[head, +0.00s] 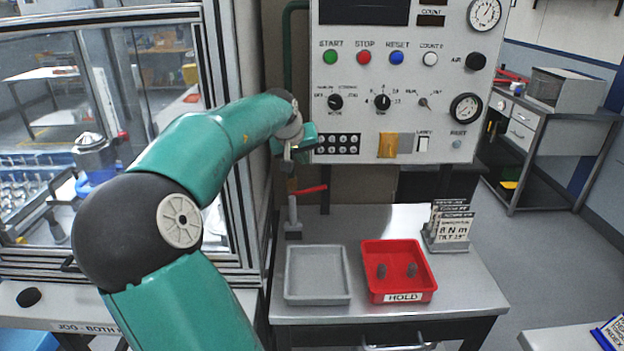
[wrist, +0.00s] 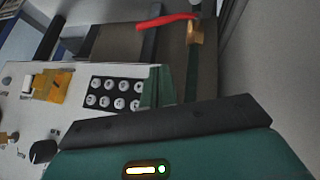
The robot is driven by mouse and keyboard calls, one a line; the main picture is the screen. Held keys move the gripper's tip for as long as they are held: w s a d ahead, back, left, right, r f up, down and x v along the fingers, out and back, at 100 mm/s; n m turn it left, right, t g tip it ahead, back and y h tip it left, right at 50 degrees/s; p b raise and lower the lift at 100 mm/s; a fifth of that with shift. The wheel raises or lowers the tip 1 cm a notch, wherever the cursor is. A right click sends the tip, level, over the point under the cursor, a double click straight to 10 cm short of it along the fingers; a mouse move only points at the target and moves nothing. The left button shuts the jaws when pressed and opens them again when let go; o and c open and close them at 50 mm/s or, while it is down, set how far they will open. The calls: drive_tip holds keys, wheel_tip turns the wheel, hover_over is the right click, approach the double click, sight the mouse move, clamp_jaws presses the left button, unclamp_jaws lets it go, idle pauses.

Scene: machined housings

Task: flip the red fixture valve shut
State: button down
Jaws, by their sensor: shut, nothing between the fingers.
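The red valve handle (head: 311,190) is under the control panel's lower left corner, just above the small table. It points right, roughly crosswise to its upright stem. In the wrist view the red handle (wrist: 166,21) is near the top, beside a brass-coloured valve body (wrist: 196,34) on a green pipe. My gripper (head: 288,168) is shut and empty, a little above and left of the handle, apart from it as far as I can tell.
The control panel (head: 400,100) is close to the right of my gripper. The glazed enclosure's frame post (head: 226,130) is to its left. A grey tray (head: 318,298), a red HOLD tray (head: 430,285) with two grey parts, and a card stand (head: 446,230) are on the table below.

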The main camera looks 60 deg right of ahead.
hover_over(318, 187)
drive_tip(key=w+a, duration=0.1)
drive_tip(key=w, duration=0.1)
drive_tip(key=f, duration=0.4)
drive_tip(key=shift+w+a+f, duration=0.1)
drive_tip(key=shift+a+f, duration=0.1)
drive_tip(key=f, duration=0.2)
drive_tip(key=s+f, duration=0.1)
drive_tip(key=f, duration=0.1)
drive_tip(key=shift+s, duration=0.1)
drive_tip(key=shift+s+d+f+m+t+y, duration=0.2)
drive_tip(key=shift+s+f+t+y, duration=0.1)
drive_tip(key=shift+f+t, duration=0.2)
drive_tip(key=shift+s+d+f+m+t+y, duration=0.2)
drive_tip(key=shift+s+f+t, duration=0.15)
drive_tip(key=shift+f, duration=0.2)
